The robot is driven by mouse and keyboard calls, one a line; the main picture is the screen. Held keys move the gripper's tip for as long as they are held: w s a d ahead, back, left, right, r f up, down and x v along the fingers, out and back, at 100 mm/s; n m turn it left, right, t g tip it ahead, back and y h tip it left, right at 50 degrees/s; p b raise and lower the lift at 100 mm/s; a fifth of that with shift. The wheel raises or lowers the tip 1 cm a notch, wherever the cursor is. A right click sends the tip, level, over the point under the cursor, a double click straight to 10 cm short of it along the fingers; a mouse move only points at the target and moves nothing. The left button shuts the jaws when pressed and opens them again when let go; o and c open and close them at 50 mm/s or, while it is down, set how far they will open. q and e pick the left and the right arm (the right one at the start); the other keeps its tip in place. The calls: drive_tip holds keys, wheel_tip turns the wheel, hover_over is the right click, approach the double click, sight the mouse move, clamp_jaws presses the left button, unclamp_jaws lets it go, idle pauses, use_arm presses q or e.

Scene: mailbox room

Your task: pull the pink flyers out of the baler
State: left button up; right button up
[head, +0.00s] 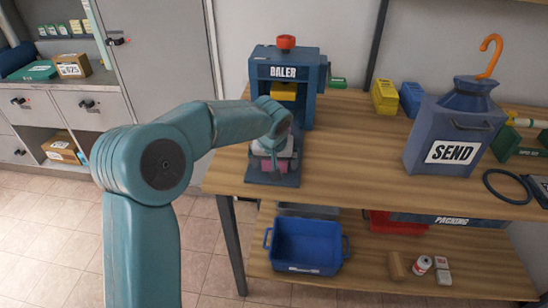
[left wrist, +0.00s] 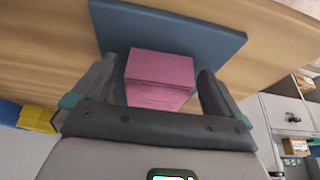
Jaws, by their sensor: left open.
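The baler (head: 287,72) is a blue press with a red knob on top and a yellow plate inside, standing on the wooden table. The pink flyers (head: 273,166) form a block on the baler's dark blue base plate (head: 286,181), mostly hidden by my left gripper in the head view. My left gripper (head: 272,158) is in front of the baler's opening. In the left wrist view the pink flyers (left wrist: 160,72) lie between the two spread fingers of the left gripper (left wrist: 157,66), with a gap at least on the right side. My right gripper is not in view.
A blue SEND box (head: 455,130) with an orange hook stands to the right on the table (head: 350,170). Yellow (head: 384,97) and blue bins stand behind. A blue tray (head: 307,247) sits on the lower shelf. The tabletop between baler and SEND box is clear.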

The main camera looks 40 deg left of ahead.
use_arm(q)
drive_tip(key=p+v, duration=0.1)
drive_tip(key=v, duration=1.5)
drive_tip(key=shift+r, duration=0.1)
